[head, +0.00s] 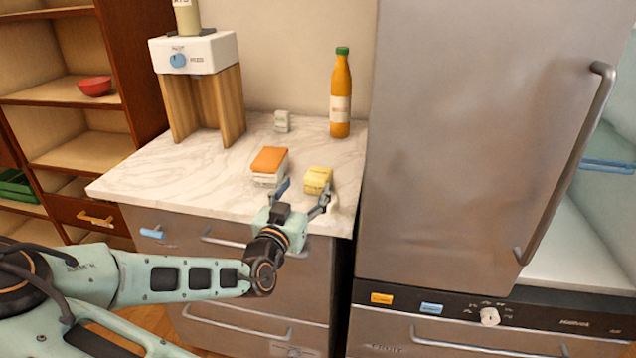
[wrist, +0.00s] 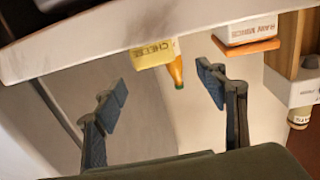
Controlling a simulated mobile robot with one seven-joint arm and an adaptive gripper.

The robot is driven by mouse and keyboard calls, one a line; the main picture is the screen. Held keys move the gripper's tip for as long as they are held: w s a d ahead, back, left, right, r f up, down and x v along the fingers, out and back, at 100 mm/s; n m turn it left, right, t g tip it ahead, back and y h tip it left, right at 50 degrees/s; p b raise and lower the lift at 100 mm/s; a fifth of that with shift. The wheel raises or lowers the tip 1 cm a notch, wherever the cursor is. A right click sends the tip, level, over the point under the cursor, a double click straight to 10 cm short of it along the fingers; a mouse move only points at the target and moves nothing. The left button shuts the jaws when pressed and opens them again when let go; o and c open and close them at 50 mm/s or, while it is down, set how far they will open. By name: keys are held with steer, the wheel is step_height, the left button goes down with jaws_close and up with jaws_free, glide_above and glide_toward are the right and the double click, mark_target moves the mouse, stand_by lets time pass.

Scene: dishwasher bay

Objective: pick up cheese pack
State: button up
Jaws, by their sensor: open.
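The cheese pack (head: 318,179) is a small yellow block on the marble counter near its front right edge. In the wrist view the cheese pack (wrist: 154,53) shows its CHEESE label, and the picture is upside down. My gripper (head: 304,194) is at the counter's front edge, just in front of the pack. Its two fingers are spread and empty. In the wrist view my gripper (wrist: 162,85) has the pack beyond its fingertips, roughly in line with the gap between them. I see no contact with the pack.
A white pack with an orange top (head: 269,165), labelled RAW MINCE, stands left of the cheese. An orange bottle (head: 340,95) and a small white item (head: 282,121) stand behind. A dispenser on a wooden stand (head: 192,54) is back left. A tall steel door (head: 470,130) borders the right.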

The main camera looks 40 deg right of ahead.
mark_target(314, 181)
steer(key=shift+x, duration=1.05)
steer(key=shift+s+f+b+x, duration=0.1)
steer(key=shift+f+x, duration=0.1)
steer(key=shift+x, duration=0.65)
steer(key=shift+s+f+b+x, duration=0.1)
steer(key=shift+f+x, duration=0.05)
steer(key=shift+x, duration=0.7)
steer(key=shift+s+f+b+x, duration=0.1)
steer(key=shift+f+x, duration=0.1)
steer(key=shift+x, duration=0.65)
steer(key=shift+d, duration=0.2)
steer(key=c, duration=1.4)
